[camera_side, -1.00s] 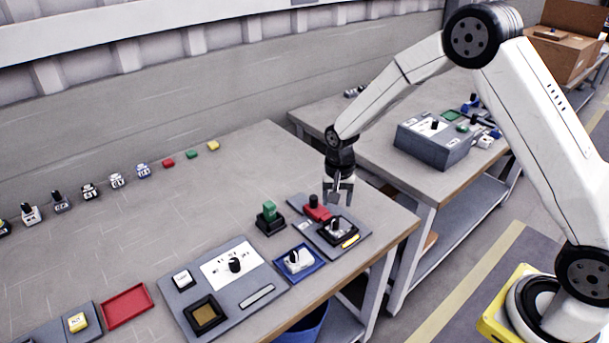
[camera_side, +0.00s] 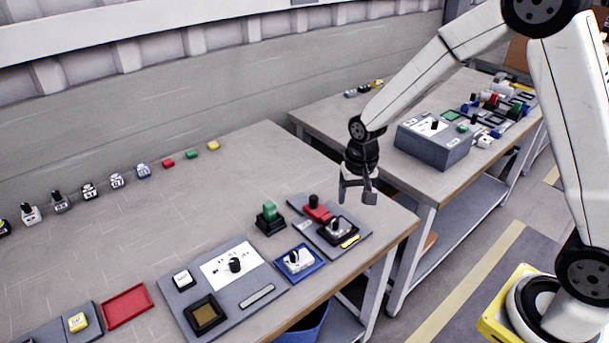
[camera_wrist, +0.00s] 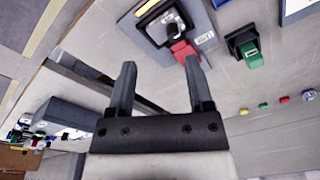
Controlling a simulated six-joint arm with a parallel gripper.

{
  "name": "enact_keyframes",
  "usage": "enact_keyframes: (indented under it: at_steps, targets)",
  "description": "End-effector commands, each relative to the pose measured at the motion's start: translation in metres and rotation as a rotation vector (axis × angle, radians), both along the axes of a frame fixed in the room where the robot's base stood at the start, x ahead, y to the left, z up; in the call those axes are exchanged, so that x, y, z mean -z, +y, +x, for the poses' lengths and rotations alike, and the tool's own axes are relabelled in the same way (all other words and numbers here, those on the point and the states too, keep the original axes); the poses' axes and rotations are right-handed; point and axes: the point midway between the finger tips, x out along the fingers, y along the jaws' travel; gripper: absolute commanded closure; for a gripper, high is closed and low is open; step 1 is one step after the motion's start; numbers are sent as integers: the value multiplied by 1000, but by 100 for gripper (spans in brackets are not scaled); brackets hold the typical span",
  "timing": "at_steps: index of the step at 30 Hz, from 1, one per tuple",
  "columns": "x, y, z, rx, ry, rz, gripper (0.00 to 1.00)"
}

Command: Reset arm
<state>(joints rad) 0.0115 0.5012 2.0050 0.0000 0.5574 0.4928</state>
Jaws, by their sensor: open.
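My gripper (camera_side: 357,194) hangs open and empty above the right end of the near table. In the wrist view my gripper (camera_wrist: 158,82) has its two fingers spread with nothing between them. Below and a little left of it in the side view is a grey plate (camera_side: 362,243) holding a red block with a black knob (camera_side: 317,211) and a black-framed piece with a grey-and-black part (camera_side: 337,230). The red block (camera_wrist: 183,50) also shows beyond the fingertips in the wrist view. My gripper is apart from all of these.
A green block on a black base (camera_side: 269,219) and a blue tray with a white piece (camera_side: 298,262) stand nearby. A grey panel (camera_side: 222,285) and red tray (camera_side: 127,306) lie further left. A second table carries a grey box (camera_side: 432,143). Small blocks line the back.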

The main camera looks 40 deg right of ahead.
Motion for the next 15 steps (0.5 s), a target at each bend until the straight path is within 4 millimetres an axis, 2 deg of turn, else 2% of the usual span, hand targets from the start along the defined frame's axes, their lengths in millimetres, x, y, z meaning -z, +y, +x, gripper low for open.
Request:
enact_keyframes:
  at_steps: [6,15]
  targets:
    - [-24,2,-43,-167,-53,-18,34]
    - [-42,4,-104,-385,-120,-53,34]
